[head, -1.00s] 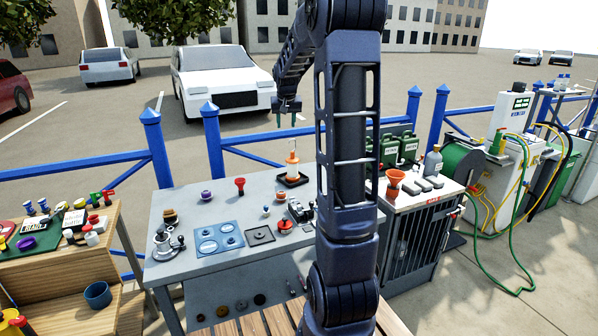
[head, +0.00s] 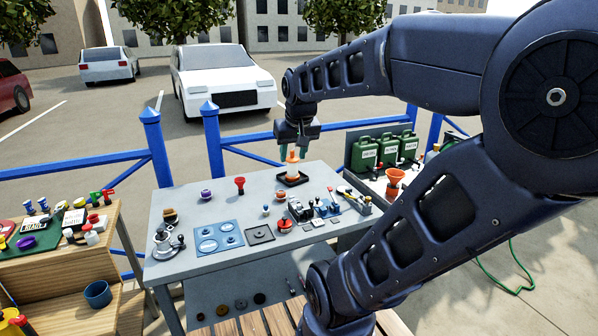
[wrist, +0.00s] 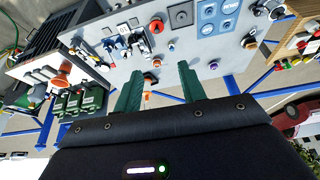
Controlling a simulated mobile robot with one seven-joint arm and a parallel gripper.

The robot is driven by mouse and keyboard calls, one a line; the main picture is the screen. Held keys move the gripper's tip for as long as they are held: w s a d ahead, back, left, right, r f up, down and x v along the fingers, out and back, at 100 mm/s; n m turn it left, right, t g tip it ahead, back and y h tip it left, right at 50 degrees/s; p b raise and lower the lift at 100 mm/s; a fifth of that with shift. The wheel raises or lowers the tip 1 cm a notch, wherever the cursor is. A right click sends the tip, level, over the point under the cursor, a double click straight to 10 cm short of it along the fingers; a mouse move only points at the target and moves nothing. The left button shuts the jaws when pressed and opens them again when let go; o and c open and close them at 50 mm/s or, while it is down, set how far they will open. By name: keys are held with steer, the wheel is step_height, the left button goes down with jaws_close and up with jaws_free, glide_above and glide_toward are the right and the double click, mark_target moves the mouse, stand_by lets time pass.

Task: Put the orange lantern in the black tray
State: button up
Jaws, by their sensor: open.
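The orange lantern (head: 293,168) stands upright on the grey bench's far edge. Its base appears to be inside the black tray (head: 303,182), though the far side of the tray is hidden behind it. My gripper (head: 293,153) is open, its green fingers pointing down around or just above the lantern's top. I cannot tell whether they touch it. In the wrist view my gripper (wrist: 158,88) has its fingers spread apart, and a small orange part of the lantern (wrist: 147,96) seems to show between them, close to one finger.
The bench (head: 200,260) also holds a red funnel-like piece (head: 239,183), a blue plate (head: 219,238) and small tools. Green cans (head: 388,148) and an orange funnel (head: 395,178) stand to the right. A blue railing (head: 250,138) runs behind.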

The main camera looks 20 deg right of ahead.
steer(key=s+a+f, duration=0.1)
steer(key=s+f, duration=0.1)
steer(key=s, duration=0.4)
steer(key=shift+s+f, duration=0.15)
steer(key=shift+f, duration=0.25)
stand_by(0.8)
